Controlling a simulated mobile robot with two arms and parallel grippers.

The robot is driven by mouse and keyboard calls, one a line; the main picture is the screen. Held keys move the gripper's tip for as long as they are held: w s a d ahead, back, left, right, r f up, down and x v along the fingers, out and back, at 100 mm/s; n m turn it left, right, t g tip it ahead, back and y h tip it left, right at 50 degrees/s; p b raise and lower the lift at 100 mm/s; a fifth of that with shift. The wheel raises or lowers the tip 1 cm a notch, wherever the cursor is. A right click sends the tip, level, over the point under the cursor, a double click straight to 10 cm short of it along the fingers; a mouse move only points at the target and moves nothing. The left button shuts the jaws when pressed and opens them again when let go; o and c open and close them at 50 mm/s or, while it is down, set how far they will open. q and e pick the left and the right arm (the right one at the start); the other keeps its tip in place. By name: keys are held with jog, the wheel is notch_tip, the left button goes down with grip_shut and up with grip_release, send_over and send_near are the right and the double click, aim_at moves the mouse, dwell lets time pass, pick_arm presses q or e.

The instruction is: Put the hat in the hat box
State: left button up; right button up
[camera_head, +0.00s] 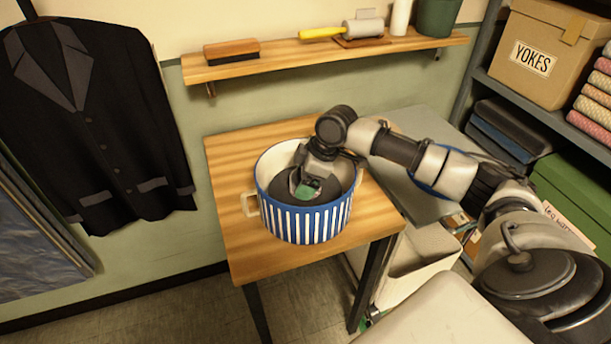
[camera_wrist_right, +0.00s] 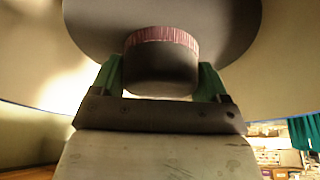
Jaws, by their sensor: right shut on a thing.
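The hat box (camera_head: 302,223) is round, blue-and-white striped with a cream inside, and stands open on the small wooden table. The dark grey hat (camera_head: 334,190) is inside its rim, partly hidden by my gripper and the near wall. My right gripper (camera_head: 306,190) reaches down into the box from above. In the right wrist view, the green-padded fingers of the gripper (camera_wrist_right: 160,78) are shut around the hat's dark crown (camera_wrist_right: 160,68), which has a pinkish band. The wide brim lies beyond it, with the cream box wall around. Whether the hat touches the bottom is hidden. My left gripper is out of view.
The wooden table (camera_head: 240,165) is otherwise bare around the box. A wall shelf (camera_head: 285,59) above holds a brush (camera_head: 232,51) and a yellow-handled roller (camera_head: 345,30). A black jacket (camera_head: 95,120) hangs at left. Shelving with a YOKES box (camera_head: 545,50) stands at right.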

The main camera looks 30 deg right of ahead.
jog(key=shift+f, duration=0.3)
jog(key=o, duration=0.9)
jog(key=shift+r, duration=0.2)
jog(key=v, duration=1.2)
jog(key=shift+a+r+b, duration=0.1)
jog(key=shift+r+b, duration=0.3)
jog(key=shift+r, duration=0.1)
